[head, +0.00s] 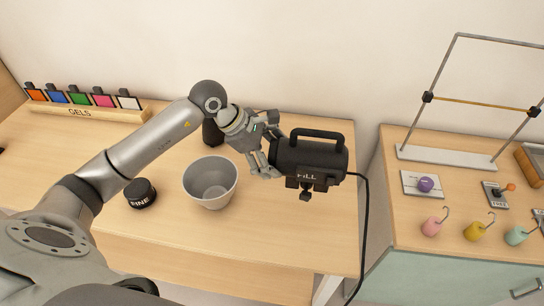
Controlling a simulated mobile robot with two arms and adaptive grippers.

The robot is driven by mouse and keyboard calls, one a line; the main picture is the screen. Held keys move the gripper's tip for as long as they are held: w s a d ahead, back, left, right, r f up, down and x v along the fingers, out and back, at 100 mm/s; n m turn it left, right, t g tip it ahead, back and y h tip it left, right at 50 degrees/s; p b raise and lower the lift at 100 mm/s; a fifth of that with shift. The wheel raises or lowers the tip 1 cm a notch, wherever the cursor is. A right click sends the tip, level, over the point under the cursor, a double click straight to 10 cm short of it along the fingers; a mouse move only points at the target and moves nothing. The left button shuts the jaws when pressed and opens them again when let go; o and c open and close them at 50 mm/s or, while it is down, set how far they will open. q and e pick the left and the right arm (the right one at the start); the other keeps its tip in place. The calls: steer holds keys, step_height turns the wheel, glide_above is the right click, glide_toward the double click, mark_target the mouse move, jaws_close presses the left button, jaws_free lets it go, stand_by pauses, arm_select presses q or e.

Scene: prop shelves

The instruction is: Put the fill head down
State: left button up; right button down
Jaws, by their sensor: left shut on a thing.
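The fill head (308,159) is a black box-shaped lamp with a top handle, the word FILL on its side and a dark cable on its right. My left gripper (268,168) is shut on its left side. The fill head appears above the right part of the wooden table (265,240). Its exact height above the table is hard to tell. The gripper partly covers its left end. My right gripper is not in view.
A grey bowl (211,182) stands just left of the gripper. A black tin (140,193) and a dark object (212,132) are nearby. A gel rack (88,110) lies at the back left. Right, across a gap, a cabinet (440,262) bears a metal frame (450,158) and hooked weights (431,227).

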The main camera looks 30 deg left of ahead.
arm_select(q)
steer(key=w+a+f+p, duration=0.1)
steer(key=w+f+p, duration=0.1)
steer(key=w+f, duration=0.2)
step_height(320, 180, down, 4)
steer(key=shift+a+r+p, duration=0.1)
steer(key=shift+a+p, duration=0.15)
steer(key=shift+p, duration=0.15)
steer(key=o, duration=0.9)
steer(key=shift+s+f, duration=0.15)
steer(key=shift+f, duration=0.2)
steer(key=o, duration=0.4)
steer(key=shift+s+r, duration=0.1)
steer(key=shift+c, duration=0.2)
